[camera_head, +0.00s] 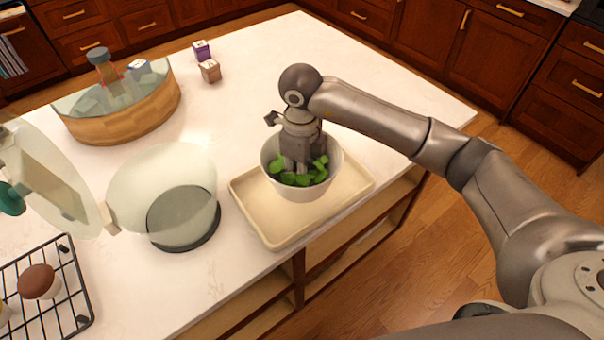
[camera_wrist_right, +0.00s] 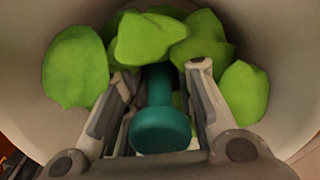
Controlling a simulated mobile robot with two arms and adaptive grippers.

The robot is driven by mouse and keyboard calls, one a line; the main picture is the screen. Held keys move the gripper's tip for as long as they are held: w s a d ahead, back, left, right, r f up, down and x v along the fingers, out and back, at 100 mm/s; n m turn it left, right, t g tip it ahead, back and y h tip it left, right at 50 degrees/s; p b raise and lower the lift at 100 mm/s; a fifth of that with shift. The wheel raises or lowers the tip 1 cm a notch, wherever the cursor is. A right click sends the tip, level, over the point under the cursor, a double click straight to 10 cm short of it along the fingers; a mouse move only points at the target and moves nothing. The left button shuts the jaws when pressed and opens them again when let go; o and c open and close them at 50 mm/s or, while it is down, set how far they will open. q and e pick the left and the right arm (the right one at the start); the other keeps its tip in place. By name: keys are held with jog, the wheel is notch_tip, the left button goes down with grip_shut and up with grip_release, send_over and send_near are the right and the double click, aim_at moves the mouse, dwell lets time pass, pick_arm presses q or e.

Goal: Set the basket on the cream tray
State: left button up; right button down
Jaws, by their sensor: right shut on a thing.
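The basket (camera_head: 274,158) is a white bowl with green leaves inside, upright over the cream tray (camera_head: 270,218). I cannot tell whether its base touches the tray or hangs just above it. My right gripper (camera_head: 299,166) reaches down into the basket from above. In the right wrist view, its fingers are shut on a teal knobbed post (camera_wrist_right: 160,128) in the middle of the basket (camera_wrist_right: 22,100), among the leaves (camera_wrist_right: 150,38). The post is hidden in the head view. My left gripper is not in view.
A clear bowl (camera_head: 160,185) with a dark ring stands left of the tray. A clear lid with a teal knob (camera_head: 12,197) is at the left edge.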

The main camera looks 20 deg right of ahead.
jog(key=shift+w+d+f, duration=0.2)
jog(key=shift+w+f, duration=0.25)
jog(key=shift+f, duration=0.1)
notch_tip(320, 180, down, 3)
jog(key=shift+w+r+p, duration=0.1)
jog(key=shift+p, duration=1.05)
jog(key=shift+f, duration=0.35)
jog(key=shift+f+b, duration=0.25)
jog(key=shift+b, duration=0.05)
jog(key=c, duration=1.2)
grip_release()
jog(key=shift+r, duration=0.1)
